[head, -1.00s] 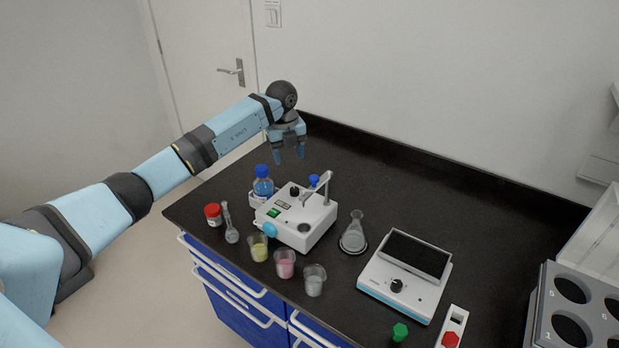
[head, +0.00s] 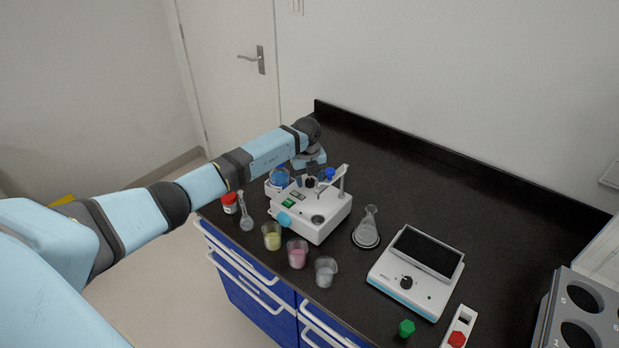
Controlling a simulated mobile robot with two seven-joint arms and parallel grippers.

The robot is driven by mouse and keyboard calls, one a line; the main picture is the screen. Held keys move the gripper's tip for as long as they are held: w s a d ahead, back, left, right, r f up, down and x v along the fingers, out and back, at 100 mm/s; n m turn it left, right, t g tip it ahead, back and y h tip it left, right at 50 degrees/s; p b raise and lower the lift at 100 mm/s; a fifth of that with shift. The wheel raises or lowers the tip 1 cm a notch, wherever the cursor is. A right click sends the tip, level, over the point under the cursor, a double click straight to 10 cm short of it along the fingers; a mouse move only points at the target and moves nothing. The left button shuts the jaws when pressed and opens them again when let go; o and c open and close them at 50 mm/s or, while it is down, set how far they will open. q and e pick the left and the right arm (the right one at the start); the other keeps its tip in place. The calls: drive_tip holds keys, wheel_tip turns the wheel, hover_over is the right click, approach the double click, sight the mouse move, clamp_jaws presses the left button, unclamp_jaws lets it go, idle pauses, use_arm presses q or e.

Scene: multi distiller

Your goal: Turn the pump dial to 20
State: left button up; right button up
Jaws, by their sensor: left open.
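The pump (head: 322,220) is a white box on the dark bench, with a green switch, a small display, a teal knob on its front left side and a bent metal arm. Its black dial (head: 310,182) is on the top, at the back. My left gripper (head: 310,180) is open and points down over the dial, with a finger on either side of it. I cannot tell whether the fingers touch the dial. The dial's setting is too small to read. My right gripper is not in view.
Beakers with yellow (head: 272,237), pink (head: 297,254) and clear (head: 326,271) contents stand in front. A flask (head: 367,229) and a hotplate-like device (head: 417,272) are to the right. The back right of the bench is clear.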

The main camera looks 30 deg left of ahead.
use_arm(q)
drive_tip(key=shift+f, duration=0.3)
drive_tip(key=c, duration=0.9)
